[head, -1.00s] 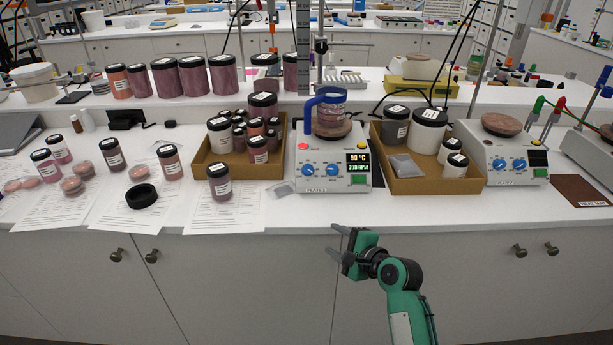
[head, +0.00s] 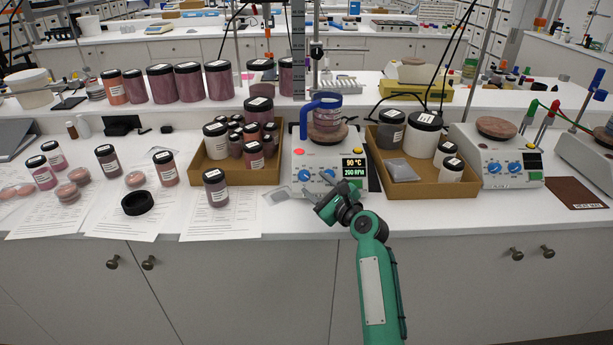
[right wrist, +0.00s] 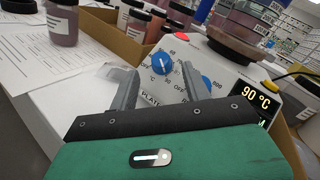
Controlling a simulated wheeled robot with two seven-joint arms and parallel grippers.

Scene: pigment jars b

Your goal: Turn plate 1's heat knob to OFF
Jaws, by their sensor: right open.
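The hot plate (head: 301,170), labelled PLATE with a number I cannot read surely, stands on the white bench; its display (head: 353,168) reads 90 °C. My right gripper (head: 318,185) is open and empty in front of the plate. In the right wrist view its fingers (right wrist: 158,72) lie on either side of the heat knob; contact cannot be told. My left gripper is out of view.
A blue-handled vessel (head: 326,115) stands on the plate's round top. Cardboard trays of jars, left (head: 215,178) and right (head: 432,188), flank the plate. A single jar (head: 215,189) stands before the left tray. A second hot plate (head: 491,152) is farther right.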

